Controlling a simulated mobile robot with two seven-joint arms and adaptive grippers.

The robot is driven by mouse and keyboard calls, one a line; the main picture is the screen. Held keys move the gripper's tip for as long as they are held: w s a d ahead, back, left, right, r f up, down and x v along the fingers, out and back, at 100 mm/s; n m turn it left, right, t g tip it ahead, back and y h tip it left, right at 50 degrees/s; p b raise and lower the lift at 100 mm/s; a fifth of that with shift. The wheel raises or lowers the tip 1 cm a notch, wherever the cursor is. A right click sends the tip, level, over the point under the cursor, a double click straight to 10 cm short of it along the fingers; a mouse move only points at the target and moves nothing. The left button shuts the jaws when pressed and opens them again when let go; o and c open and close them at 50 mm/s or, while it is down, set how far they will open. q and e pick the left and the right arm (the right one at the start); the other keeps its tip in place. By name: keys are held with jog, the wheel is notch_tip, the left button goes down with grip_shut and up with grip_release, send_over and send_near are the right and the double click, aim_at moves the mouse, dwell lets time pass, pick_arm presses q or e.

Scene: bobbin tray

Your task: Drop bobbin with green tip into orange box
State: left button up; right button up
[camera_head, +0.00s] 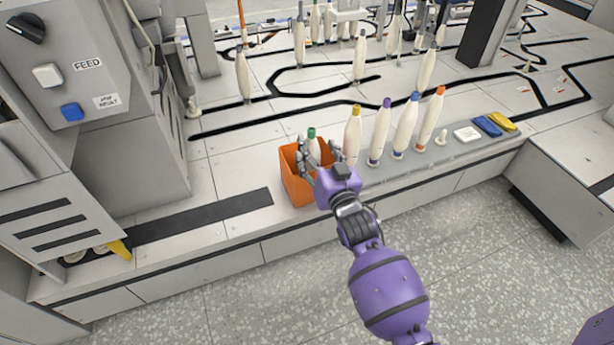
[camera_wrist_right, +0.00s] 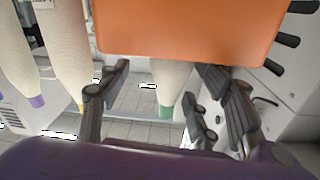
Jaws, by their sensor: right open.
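The orange box (camera_head: 298,190) stands on the pale bench near its front edge. The bobbin with green tip (camera_head: 312,148) shows in the head view at the box's opening, roughly upright, its green tip above the rim. Its lower part is hidden by the box and gripper. My right gripper (camera_head: 321,158) is open at the box, one finger on each side of the bobbin. In the right wrist view, the picture is inverted: the orange box fills the top, and the bobbin (camera_wrist_right: 172,85) shows between the spread fingers, apart from them. My left gripper is not in view.
Bobbins with yellow (camera_head: 353,135), purple (camera_head: 380,135), blue (camera_head: 405,128) and orange (camera_head: 429,120) tips stand in a row right of the box. A grey machine (camera_head: 110,150) stands at the left. Several more bobbins hang behind.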

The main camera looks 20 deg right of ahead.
jog(key=s, duration=1.1)
jog(key=shift+s+a, duration=0.2)
jog(key=shift+s, duration=0.15)
